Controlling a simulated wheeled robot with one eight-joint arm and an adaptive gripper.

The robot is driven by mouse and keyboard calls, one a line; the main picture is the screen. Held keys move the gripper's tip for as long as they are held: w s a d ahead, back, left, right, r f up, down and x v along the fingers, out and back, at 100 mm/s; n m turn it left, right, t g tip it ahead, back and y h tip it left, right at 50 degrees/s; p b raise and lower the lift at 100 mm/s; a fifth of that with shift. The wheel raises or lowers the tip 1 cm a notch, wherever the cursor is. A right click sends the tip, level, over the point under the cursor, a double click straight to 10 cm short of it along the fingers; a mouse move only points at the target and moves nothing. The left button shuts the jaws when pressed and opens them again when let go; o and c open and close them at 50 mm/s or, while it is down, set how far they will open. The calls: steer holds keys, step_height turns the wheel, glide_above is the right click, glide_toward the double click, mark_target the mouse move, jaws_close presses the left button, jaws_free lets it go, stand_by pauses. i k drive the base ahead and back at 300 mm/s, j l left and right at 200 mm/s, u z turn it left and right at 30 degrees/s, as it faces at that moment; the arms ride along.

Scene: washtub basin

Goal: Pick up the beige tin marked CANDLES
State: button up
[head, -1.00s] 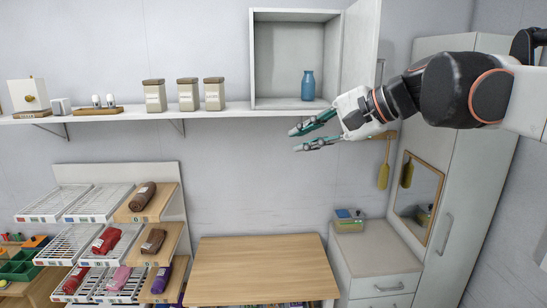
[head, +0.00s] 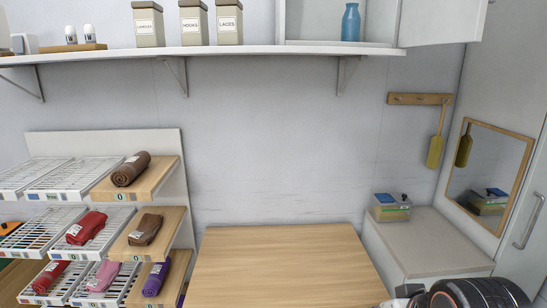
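The beige tin marked CANDLES (head: 149,30) stands upright on the long white wall shelf (head: 230,51), with a dark lid. It is the leftmost of three alike tins; beside it to the right are the tin marked HOOKS (head: 193,28) and the tin marked LACES (head: 229,28). Nothing touches it from my side. Only a dark part of my arm shows at the bottom right corner, well below and right of the tins. My gripper's fingers are out of the picture.
A blue bottle (head: 351,22) stands in the open wall cabinet. White shakers (head: 80,35) stand on the shelf left of the tins.

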mark_target(148, 18)
steer(key=k+l+u, duration=0.1)
steer(key=l, duration=0.3)
steer(key=k+l+u, duration=0.1)
steer(key=l, duration=0.3)
steer(key=k+l+u, duration=0.1)
steer(key=k+l, duration=0.15)
steer(key=l, duration=0.15)
steer(key=k+l+u, duration=0.1)
steer(key=l, duration=0.3)
steer(key=k+l+u, duration=0.1)
steer(key=k+l, duration=0.15)
steer(key=k+l+u, duration=0.1)
steer(key=l, duration=0.35)
steer(key=i+j, duration=0.15)
steer(key=j, duration=0.2)
steer(key=i+j, duration=0.15)
steer(key=j, duration=0.2)
steer(key=i+j, duration=0.1)
steer(key=j, duration=0.3)
steer(key=i+j, duration=0.15)
steer(key=j, duration=0.2)
steer(key=i+j, duration=0.15)
steer(key=j, duration=0.2)
steer(key=i+j, duration=0.15)
steer(key=j, duration=0.2)
steer(key=i+j, duration=0.1)
steer(key=j, duration=0.25)
steer(key=i+j, duration=0.15)
steer(key=j, duration=0.25)
